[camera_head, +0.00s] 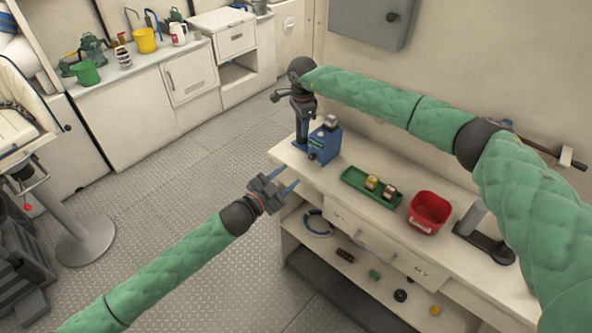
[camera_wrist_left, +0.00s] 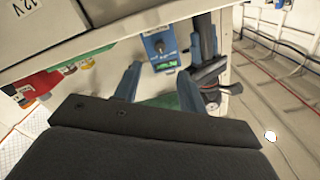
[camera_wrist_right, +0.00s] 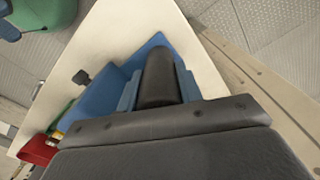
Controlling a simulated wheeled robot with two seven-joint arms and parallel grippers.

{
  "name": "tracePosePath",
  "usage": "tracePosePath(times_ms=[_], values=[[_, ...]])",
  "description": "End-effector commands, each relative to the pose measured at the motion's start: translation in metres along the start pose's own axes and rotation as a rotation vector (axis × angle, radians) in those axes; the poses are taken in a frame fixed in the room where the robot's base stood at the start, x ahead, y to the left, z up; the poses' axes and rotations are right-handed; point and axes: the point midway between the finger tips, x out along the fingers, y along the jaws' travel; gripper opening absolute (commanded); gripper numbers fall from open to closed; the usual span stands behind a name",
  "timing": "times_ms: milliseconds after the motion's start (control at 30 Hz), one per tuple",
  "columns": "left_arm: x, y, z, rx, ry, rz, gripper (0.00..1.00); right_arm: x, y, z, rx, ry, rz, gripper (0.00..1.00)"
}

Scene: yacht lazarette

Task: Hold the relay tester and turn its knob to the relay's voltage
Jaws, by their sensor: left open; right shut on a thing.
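The blue relay tester (camera_head: 326,146) stands on the near left end of the workbench. My right gripper (camera_wrist_right: 160,85) is shut on its dark upright handle, which shows between the jaws in the right wrist view. In the left wrist view the tester (camera_wrist_left: 153,53) shows its face with a dark knob (camera_wrist_left: 160,46) and a lit green display (camera_wrist_left: 167,66); the knob's setting is too small to read. My left gripper (camera_head: 284,181) is open and empty, just off the bench's front edge, apart from the tester. Two relays (camera_head: 372,182) (camera_head: 389,191) sit in the green tray (camera_head: 352,176).
A red bin (camera_head: 429,213) and a dark-based stand (camera_head: 484,242) are farther right on the bench. Drawers (camera_head: 360,238) are below the top; one label reads 12 V in the left wrist view (camera_wrist_left: 30,5). The lower shelf holds small parts.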

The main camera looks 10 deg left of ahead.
Motion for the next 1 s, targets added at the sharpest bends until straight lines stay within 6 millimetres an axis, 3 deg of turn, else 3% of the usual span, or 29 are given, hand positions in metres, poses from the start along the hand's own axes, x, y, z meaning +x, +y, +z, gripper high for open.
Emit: tracePosePath(times_ms=[233,667,700,800,833,1000], values=[[-0.021,0.000,0.000,-0.001,0.000,0.000,0.41,0.000,0.000,0.000,0.000,0.000,0.001,0.03],[-0.023,0.000,0.000,-0.001,0.000,0.000,0.41,0.000,0.000,0.000,0.000,0.000,0.000,0.03],[-0.023,0.000,0.000,-0.001,0.000,0.000,0.41,0.000,0.000,0.000,0.000,0.000,0.000,0.37],[-0.023,0.000,0.000,-0.001,0.000,0.000,0.41,0.000,0.000,0.000,0.000,0.000,0.000,0.57],[-0.023,0.000,0.000,-0.001,0.000,0.000,0.41,0.000,0.000,0.000,0.000,0.000,0.000,0.61],[-0.023,0.000,0.000,-0.001,0.000,0.000,0.41,0.000,0.000,0.000,0.000,0.000,0.000,0.61]])
